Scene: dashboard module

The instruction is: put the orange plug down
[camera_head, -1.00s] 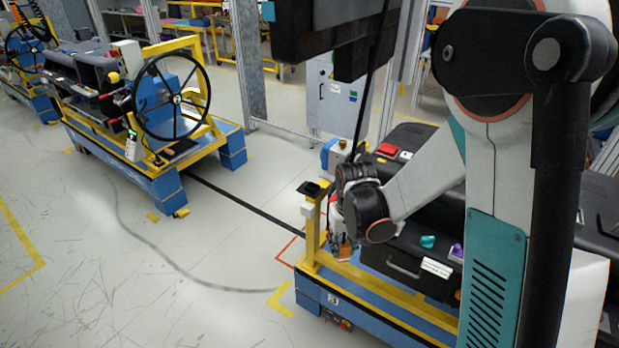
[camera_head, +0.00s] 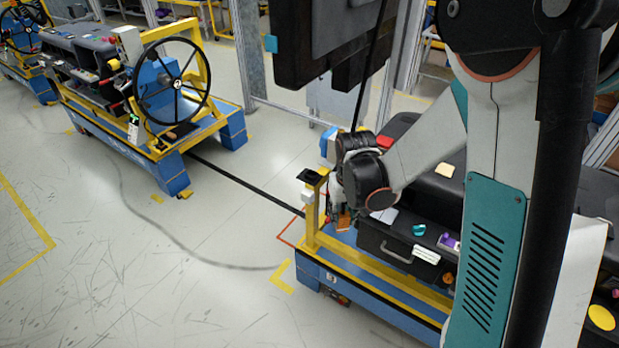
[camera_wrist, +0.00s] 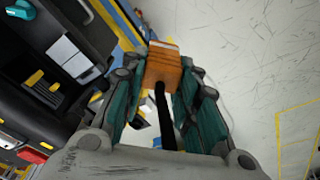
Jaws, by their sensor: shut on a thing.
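The orange plug (camera_wrist: 163,68) sits between the two fingers of my gripper (camera_wrist: 160,85) in the wrist view, and the fingers are shut on it. A black cable or stem runs from the plug back toward the palm. In the head view my gripper (camera_head: 342,212) points down beside the yellow post of the near blue cart, and the orange plug (camera_head: 344,222) shows small at its tips. I cannot tell whether the plug touches the cart.
The near cart has a blue and yellow frame (camera_head: 385,279) and a black dashboard module with a drawer handle (camera_head: 398,252). A yellow post with a black top (camera_head: 312,180) stands left of my gripper. Another cart with a black wheel (camera_head: 172,88) stands farther left.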

